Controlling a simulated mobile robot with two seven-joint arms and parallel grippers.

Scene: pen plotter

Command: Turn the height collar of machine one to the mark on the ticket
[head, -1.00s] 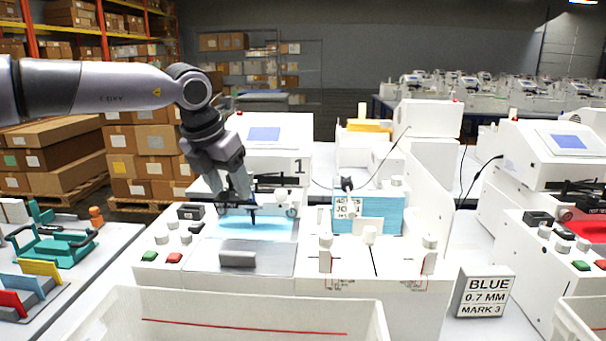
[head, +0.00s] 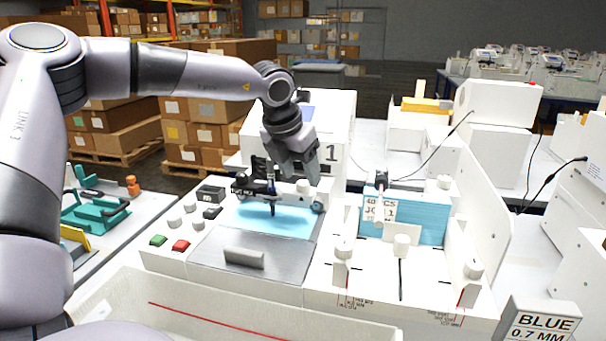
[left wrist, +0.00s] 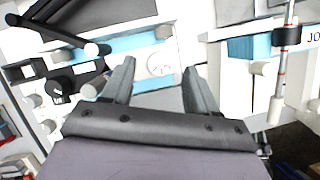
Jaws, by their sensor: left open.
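Machine one (head: 340,125), a white plotter marked 1, stands in the middle of the head view. Its black pen carriage (head: 258,185) holds a dark pen over a lit blue bed. My left gripper (head: 303,178) is above the right end of the carriage, fingers pointing down. In the left wrist view it (left wrist: 160,78) is open and empty, with a white round dial (left wrist: 160,65) carrying fine marks between and beyond its fingertips. I cannot tell whether this is the height collar. The ticket (head: 538,322) reads BLUE 0.7 MM; its lower line is cut off. My right gripper is out of view.
A blue paper stack (head: 425,218) with a job card stands right of the bed, beside white posts. Green (head: 158,240) and red (head: 181,245) buttons sit at the front left. A white bin (head: 130,290) stands in front. A second machine (head: 578,165) is at the right.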

